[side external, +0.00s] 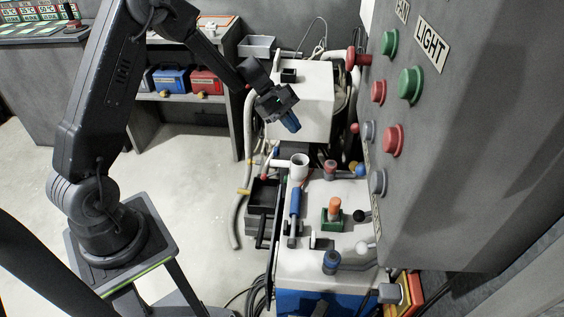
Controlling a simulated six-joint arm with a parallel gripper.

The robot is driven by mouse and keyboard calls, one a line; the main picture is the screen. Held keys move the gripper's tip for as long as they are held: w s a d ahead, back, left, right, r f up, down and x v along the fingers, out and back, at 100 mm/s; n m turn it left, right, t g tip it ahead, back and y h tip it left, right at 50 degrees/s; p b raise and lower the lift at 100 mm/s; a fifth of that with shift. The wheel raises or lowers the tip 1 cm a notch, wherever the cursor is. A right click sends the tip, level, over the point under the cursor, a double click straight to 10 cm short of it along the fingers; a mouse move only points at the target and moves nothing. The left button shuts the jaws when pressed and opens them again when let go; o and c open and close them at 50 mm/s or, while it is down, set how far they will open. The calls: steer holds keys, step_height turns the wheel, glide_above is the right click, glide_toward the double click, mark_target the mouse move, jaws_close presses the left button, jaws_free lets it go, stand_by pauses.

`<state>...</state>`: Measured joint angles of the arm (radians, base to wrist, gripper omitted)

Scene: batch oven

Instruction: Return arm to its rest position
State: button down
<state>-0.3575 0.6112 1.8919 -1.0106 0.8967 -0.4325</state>
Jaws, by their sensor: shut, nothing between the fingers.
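My gripper (290,124) shows near the middle of the side external view, pointing down and to the right. Its blue-tipped fingers are closed together with nothing between them. It hangs in front of a white box-shaped unit (312,98) and above the white work surface (285,262). It appears apart from everything around it. My arm rises from its base at the left, bends at the top and reaches down to the right.
A grey panel (480,150) with red, green and grey buttons stands at the right. The work surface carries an orange-topped peg on a green block (333,220), a white cup (299,165) and knobs. A shelf (180,105) stands behind. Hoses (248,150) run beside the white unit.

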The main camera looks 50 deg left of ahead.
steer(key=s+d+r+m+y, duration=0.2)
steer(key=s+d+r+m, duration=0.25)
steer(key=s+r, duration=0.2)
steer(key=s+d+r+m+y, duration=0.1)
steer(key=s+d+r+m, duration=0.2)
steer(key=s+r+m, duration=0.3)
steer(key=s+r+m+t+y, duration=0.1)
steer(key=s+r+m+y, duration=0.1)
steer(key=s, duration=0.5)
steer(key=s+r+m+t+y, duration=0.1)
steer(key=s+r+m+y, duration=0.1)
steer(key=s+m, duration=0.3)
steer(key=s, duration=0.3)
steer(key=shift+d+r+y, duration=0.2)
steer(key=shift+r+y, duration=0.1)
